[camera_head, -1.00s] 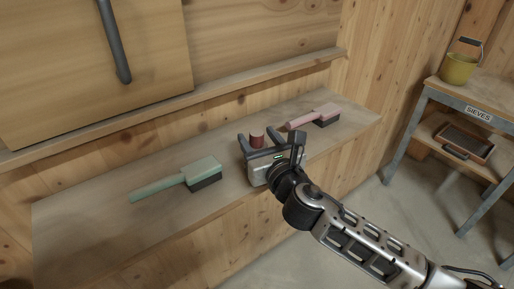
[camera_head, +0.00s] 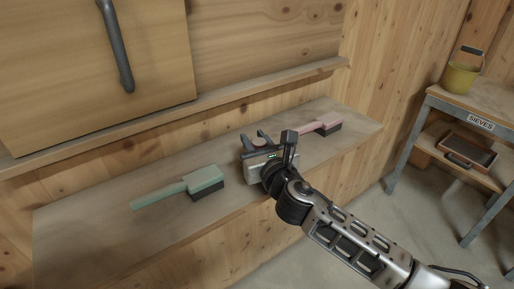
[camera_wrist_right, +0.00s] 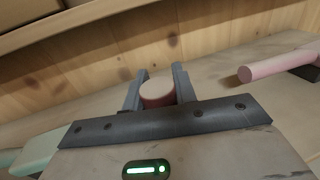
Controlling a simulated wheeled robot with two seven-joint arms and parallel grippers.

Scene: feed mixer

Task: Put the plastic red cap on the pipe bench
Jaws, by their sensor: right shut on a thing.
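The plastic red cap (camera_wrist_right: 157,94) is a short, dull red cylinder, seen between the two fingers of my right gripper in the right wrist view. My right gripper (camera_head: 256,140) is shut on it, low over the wooden ledge (camera_head: 90,225) between two brushes. The wrist view shows both fingers (camera_wrist_right: 156,88) against the cap's sides. In the head view the cap is hidden by the gripper. I cannot tell whether the cap still touches the ledge. No bench labelled for pipes can be made out. My left gripper is out of view.
A green brush (camera_head: 190,186) lies left of the gripper and a pink brush (camera_head: 322,126) lies just right and behind. A narrow rail (camera_head: 200,105) runs along the wall. At right stands a bench labelled SIEVES (camera_head: 480,122) with a yellow bucket (camera_head: 461,77) and, below, a tray (camera_head: 468,150).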

